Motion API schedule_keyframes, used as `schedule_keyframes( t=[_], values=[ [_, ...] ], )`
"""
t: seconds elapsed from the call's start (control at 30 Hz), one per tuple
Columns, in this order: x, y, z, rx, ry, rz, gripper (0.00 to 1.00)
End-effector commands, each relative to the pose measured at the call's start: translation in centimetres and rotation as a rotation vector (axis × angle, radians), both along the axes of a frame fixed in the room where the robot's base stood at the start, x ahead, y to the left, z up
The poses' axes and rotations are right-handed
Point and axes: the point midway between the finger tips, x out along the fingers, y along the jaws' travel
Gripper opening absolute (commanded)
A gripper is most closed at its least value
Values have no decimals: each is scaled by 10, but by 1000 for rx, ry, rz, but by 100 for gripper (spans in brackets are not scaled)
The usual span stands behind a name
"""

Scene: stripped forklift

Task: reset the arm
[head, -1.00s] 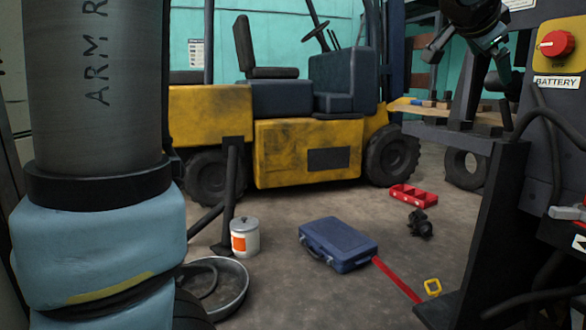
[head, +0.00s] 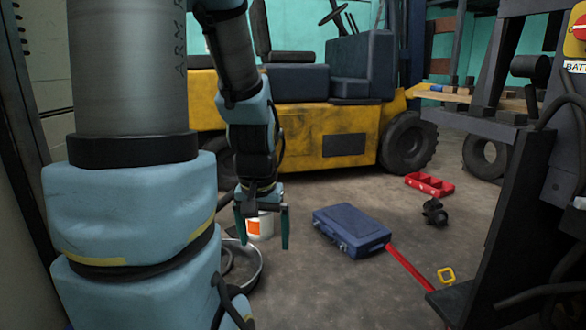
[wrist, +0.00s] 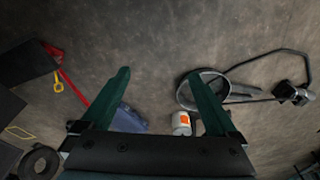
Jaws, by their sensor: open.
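My gripper (head: 262,228) hangs down in the head view, in front of the white can with an orange label (head: 259,227) and left of the blue case (head: 351,230). Its two green fingers are spread apart with nothing between them. In the wrist view the open fingers (wrist: 155,100) reach over the floor. There the white can (wrist: 181,123) shows between them near the right finger, and the blue case (wrist: 128,119) is partly hidden behind the left finger.
A yellow forklift (head: 345,135) stands behind. A metal pan (head: 245,268) lies below my gripper. A red tray (head: 429,184), a dark part (head: 434,212), a red bar (head: 408,268) and a yellow piece (head: 446,276) lie to the right. A dark stand (head: 505,220) blocks the right side.

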Motion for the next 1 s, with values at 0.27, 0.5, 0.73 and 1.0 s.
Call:
schedule_keyframes(
  t=[0.27,0.5,0.73,1.0],
  values=[
    [-12,8,49,-7,30,46,94],
    [-11,8,115,-6,29,44,94],
    [-11,8,188,-6,28,43,94],
    [-11,8,258,-6,28,43,94]
  ],
)
